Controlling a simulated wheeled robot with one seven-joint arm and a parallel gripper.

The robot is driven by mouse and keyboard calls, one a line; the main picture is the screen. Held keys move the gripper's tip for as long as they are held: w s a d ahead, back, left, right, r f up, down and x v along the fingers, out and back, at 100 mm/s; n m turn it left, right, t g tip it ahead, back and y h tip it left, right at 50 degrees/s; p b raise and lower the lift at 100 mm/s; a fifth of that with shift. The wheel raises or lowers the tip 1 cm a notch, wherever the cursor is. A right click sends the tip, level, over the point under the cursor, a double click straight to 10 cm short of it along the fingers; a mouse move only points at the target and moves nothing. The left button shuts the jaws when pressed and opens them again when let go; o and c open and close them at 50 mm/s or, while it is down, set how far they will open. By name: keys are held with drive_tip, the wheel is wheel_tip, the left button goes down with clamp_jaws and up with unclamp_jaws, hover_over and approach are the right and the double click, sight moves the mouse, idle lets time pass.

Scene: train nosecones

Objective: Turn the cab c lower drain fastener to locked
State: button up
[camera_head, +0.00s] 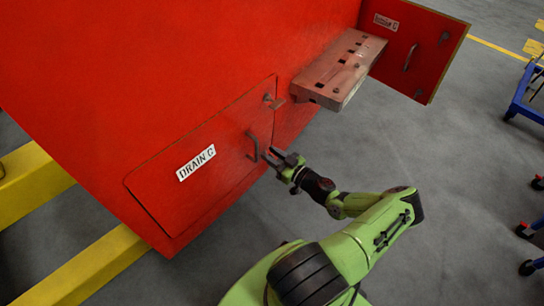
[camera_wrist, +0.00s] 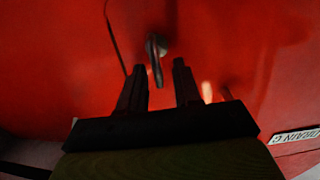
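The red drain panel (camera_head: 215,145) labelled DRAIN C sits in the red body, its outline seam visible. In the wrist view a grey fastener (camera_wrist: 156,48) with a round base and a narrow lever shows on the red surface, close to a seam. Its lever points towards the gap between my fingers. The head view does not clearly show this fastener near my gripper. Whether a finger touches it, I cannot tell.
A dark handle (camera_head: 253,146) stands out beside my gripper, and another fastener (camera_head: 269,98) sits at the panel's upper right. A step (camera_head: 340,68) juts out above, near an open red door (camera_head: 420,50). Yellow beams (camera_head: 85,270) lie lower left.

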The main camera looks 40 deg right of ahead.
drive_tip(key=shift+c, duration=0.3)
clamp_jaws()
drive_tip(key=shift+m, duration=0.3)
drive_tip(key=m, duration=0.2)
drive_tip(key=shift+w+d+m+b, duration=0.1)
drive_tip(key=shift+d+m+b, duration=0.2)
drive_tip(key=shift+d+m, duration=0.1)
drive_tip(key=m, duration=0.3)
drive_tip(key=shift+d+f+m+b, duration=0.25)
drive_tip(key=shift+m+b, duration=0.05)
drive_tip(key=shift+b, duration=0.1)
drive_tip(key=m, duration=0.1)
drive_tip(key=m+b, duration=0.1)
drive_tip(key=m, duration=0.3)
drive_tip(key=shift+d+f, duration=0.35)
drive_tip(key=shift+f, duration=0.05)
drive_tip(key=m, duration=0.3)
drive_tip(key=f+m+b, duration=0.1)
drive_tip(key=m, duration=0.1)
drive_tip(key=shift+d+m, duration=0.15)
drive_tip(key=shift+m, duration=0.25)
